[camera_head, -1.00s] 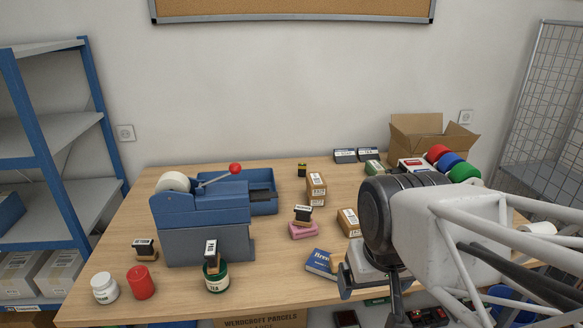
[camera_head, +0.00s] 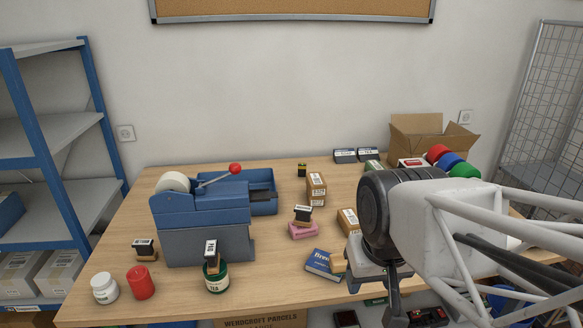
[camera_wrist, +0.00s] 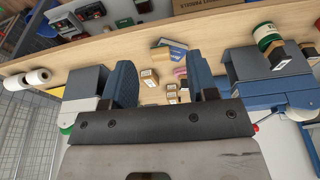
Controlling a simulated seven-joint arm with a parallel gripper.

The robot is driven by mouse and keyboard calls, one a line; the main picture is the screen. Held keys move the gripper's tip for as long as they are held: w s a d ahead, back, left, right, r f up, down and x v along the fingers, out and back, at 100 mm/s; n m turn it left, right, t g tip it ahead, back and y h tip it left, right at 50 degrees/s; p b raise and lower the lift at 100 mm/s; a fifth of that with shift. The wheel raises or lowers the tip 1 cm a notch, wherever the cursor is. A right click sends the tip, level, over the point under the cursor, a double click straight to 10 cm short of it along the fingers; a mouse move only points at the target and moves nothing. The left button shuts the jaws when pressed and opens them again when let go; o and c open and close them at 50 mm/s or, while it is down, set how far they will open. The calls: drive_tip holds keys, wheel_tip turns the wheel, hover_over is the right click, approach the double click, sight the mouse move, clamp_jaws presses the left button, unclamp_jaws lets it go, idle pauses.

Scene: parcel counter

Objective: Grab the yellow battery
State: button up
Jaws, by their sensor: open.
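I cannot make out a yellow battery for certain. A small dark block with a green-yellow top (camera_head: 302,170) stands at the back of the counter in the head view; it is too small to identify. My gripper (camera_wrist: 161,64) is open and empty in the wrist view, its two blue fingers apart above the counter. In the head view it hangs at the right front of the counter, beside a blue box with a yellowish part (camera_head: 322,263). That box also shows beyond the fingers in the wrist view (camera_wrist: 172,50).
A stamp on a pink block (camera_head: 303,228) and small cartons (camera_head: 316,190) stand in the middle. An open cardboard box (camera_head: 425,138) and colored rolls (camera_head: 450,163) are at the back right.

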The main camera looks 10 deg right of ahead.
drive_tip(key=w+a+r+m+g+y, duration=0.1)
drive_tip(key=w+r+m+y, duration=0.15)
drive_tip(key=w, duration=0.75)
drive_tip(key=w+a+r+m+y, duration=0.1)
drive_tip(key=w+r+m, duration=0.15)
drive_tip(key=w, duration=0.65)
drive_tip(key=m+y, duration=0.8)
drive_tip(key=m, duration=0.5)
hover_over(302, 170)
drive_tip(key=s+d, duration=0.3)
drive_tip(key=s, duration=0.5)
wheel_tip(302, 170, down, 16)
drive_tip(key=w+d+f, duration=0.1)
drive_tip(key=w+f, duration=0.1)
drive_tip(key=w+d+f+m+t+y, duration=0.1)
drive_tip(key=w+f, duration=0.2)
drive_tip(key=w+f+m, duration=0.1)
drive_tip(key=w+f, duration=0.2)
drive_tip(key=shift+d+y, duration=0.35)
drive_tip(key=shift+d, duration=0.05)
drive_tip(key=shift+x, duration=1.25)
